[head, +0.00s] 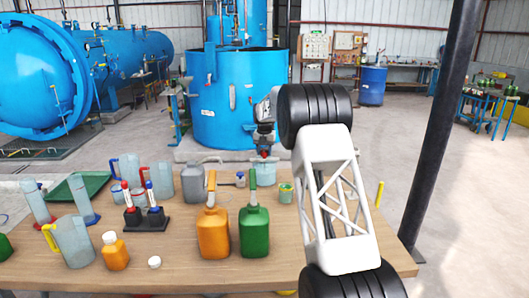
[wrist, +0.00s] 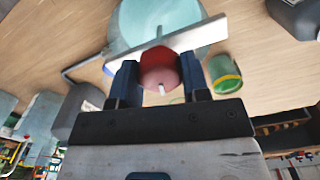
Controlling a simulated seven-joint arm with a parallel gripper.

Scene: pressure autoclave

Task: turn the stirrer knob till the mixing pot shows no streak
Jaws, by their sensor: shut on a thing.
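The mixing pot (head: 260,167) is a pale blue-green vessel behind the green jerrycan at the middle of the table. It also shows at the top of the wrist view (wrist: 135,22), with a white bar (wrist: 205,36) across it. The red stirrer knob (wrist: 160,69) sits at the bar, with a pale pin at its middle. My gripper (wrist: 160,75) is shut on the knob, one dark finger on each side. In the head view my gripper (head: 264,144) is above the pot, pointing down. The pot's inside is mostly hidden; I cannot tell whether a streak shows.
An orange jerrycan (head: 213,232) and a green jerrycan (head: 254,231) stand in front of the pot. A green-banded cup (head: 286,193) is close on its right. A grey can (head: 192,183), jugs and bottles fill the left. The table (head: 190,272) has bare wood at the front.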

